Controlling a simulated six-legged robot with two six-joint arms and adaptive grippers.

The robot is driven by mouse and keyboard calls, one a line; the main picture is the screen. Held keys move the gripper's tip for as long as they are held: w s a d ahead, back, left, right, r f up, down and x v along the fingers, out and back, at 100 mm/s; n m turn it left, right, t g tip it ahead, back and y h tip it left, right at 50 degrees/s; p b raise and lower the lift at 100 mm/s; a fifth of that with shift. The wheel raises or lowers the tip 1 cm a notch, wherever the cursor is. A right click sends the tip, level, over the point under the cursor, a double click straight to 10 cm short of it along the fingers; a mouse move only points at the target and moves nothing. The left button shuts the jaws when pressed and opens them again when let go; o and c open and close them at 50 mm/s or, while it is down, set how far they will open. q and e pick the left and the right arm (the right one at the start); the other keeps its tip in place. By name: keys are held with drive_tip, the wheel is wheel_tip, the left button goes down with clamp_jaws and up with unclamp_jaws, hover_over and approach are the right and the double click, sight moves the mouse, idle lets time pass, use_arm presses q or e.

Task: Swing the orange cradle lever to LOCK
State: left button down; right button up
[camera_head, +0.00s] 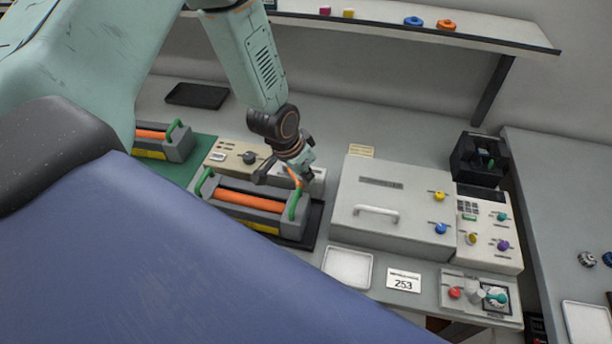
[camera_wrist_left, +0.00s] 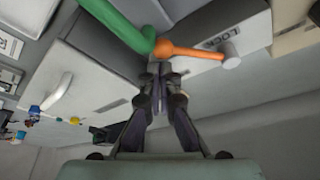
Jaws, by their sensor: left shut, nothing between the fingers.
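The orange lever (camera_wrist_left: 195,52) shows in the left wrist view with a pale knob at its end. The knob is beside the LOCK lettering (camera_wrist_left: 222,33). My left gripper (camera_wrist_left: 160,70) is shut and empty, its tips close to the lever's hub end; I cannot tell if they touch. In the head view my left gripper (camera_head: 302,178) is above the right end of a grey cartridge (camera_head: 240,212) with an orange roller and green end handles. A green handle (camera_wrist_left: 120,25) is beside the lever. The lever is hard to make out in the head view. My right gripper is not in view.
A white lidded box (camera_head: 375,190) with a handle stands right of the cartridge, with a knob panel (camera_head: 488,235) beyond it. A white tray (camera_head: 348,267) lies in front. Another cartridge (camera_head: 175,150) sits on a green mat at left. A shelf (camera_head: 390,28) runs behind.

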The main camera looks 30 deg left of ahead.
use_arm(q)
drive_tip(key=shift+w+a+b, duration=0.25)
drive_tip(key=shift+w+b, duration=0.4)
drive_tip(key=shift+s+r, duration=0.1)
drive_tip(key=shift+s+a+r, duration=0.15)
drive_tip(key=shift+s+a, duration=0.5)
drive_tip(key=shift+s, duration=1.3)
drive_tip(key=shift+s+a+r, duration=0.15)
drive_tip(key=shift+s+a, duration=0.45)
drive_tip(key=shift+s, duration=1.35)
drive_tip(key=shift+s+a+r, duration=0.15)
drive_tip(key=shift+s+a, duration=0.5)
drive_tip(key=shift+s, duration=1.3)
drive_tip(key=shift+s, duration=0.1)
